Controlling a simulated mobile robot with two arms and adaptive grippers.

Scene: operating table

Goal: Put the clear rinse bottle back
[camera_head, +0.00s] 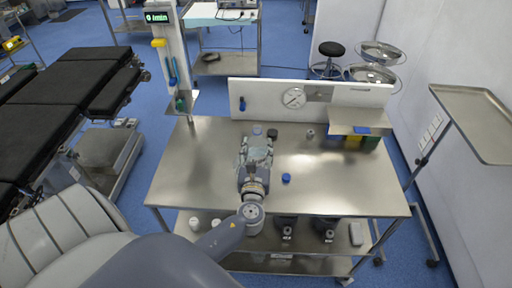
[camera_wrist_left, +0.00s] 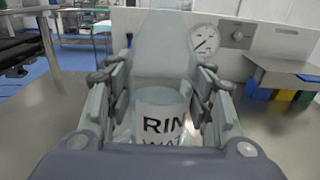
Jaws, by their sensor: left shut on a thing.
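The clear rinse bottle (camera_wrist_left: 162,112), with a white label reading "RIN" and "WAT", stands between the fingers of my left gripper (camera_wrist_left: 160,100) in the left wrist view. The gripper is shut on it. In the head view my left gripper (camera_head: 257,150) is over the steel table (camera_head: 205,160), left of its middle, and mostly hides the bottle. A light blue-grey round top (camera_head: 257,130) shows just beyond the fingers. I cannot tell whether the bottle touches the table. My right gripper is not in view.
A small blue cap (camera_head: 286,178) lies on the table right of my left gripper. A white back panel with a gauge (camera_head: 293,98) stands along the rear edge. A raised steel shelf (camera_head: 358,121) with coloured bins is at the back right. The table's right half is mostly clear.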

